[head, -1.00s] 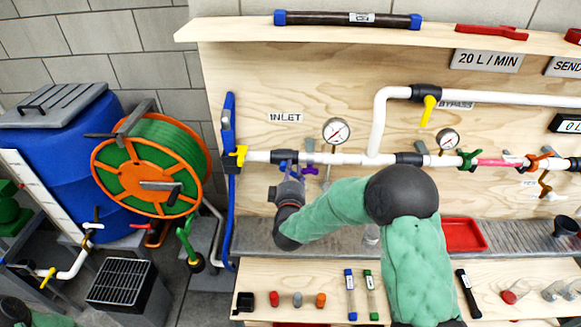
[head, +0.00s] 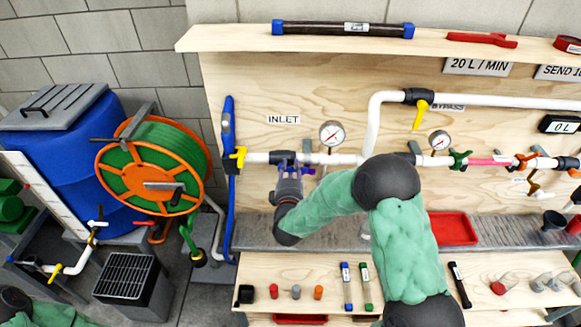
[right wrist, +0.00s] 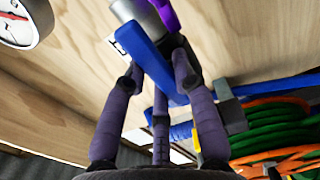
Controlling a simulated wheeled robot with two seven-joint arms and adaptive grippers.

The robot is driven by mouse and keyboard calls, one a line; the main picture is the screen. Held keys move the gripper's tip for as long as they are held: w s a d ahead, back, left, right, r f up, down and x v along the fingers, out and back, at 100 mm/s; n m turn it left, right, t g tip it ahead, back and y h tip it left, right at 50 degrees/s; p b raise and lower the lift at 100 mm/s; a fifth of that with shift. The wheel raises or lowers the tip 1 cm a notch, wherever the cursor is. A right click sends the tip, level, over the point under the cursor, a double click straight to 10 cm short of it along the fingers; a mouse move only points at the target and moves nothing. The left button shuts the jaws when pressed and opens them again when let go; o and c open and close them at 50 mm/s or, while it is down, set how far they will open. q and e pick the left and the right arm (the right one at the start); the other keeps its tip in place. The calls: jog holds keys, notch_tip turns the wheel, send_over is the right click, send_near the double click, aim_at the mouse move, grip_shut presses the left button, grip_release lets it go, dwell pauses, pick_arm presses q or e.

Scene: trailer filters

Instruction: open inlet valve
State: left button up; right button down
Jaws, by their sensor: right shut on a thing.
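The inlet valve (head: 281,157) is a dark body on the white pipe below the INLET label (head: 283,119). My right gripper (head: 287,170) is at this valve, reaching it from below and in front. In the right wrist view, its purple-grey fingers (right wrist: 160,88) are shut around the valve's blue lever handle (right wrist: 147,50). The handle slants across the picture between the fingers. In the head view the fingers mostly hide the handle, so its exact angle is hard to tell there. My left gripper is out of view; only part of that arm shows at the lower left.
A yellow-handled valve (head: 239,158) and blue hose (head: 228,185) are just left. A purple handle (head: 306,170) and a pressure gauge (head: 332,134) are close on the right. The yellow bypass valve (head: 420,112) is higher up. A red tray (head: 453,229) lies below the pipe.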

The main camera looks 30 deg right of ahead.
dwell(0.4)
jog(key=c, duration=1)
grip_release()
jog(key=shift+o, duration=0.2)
jog(key=v, duration=1.2)
jog(key=shift+d, duration=0.1)
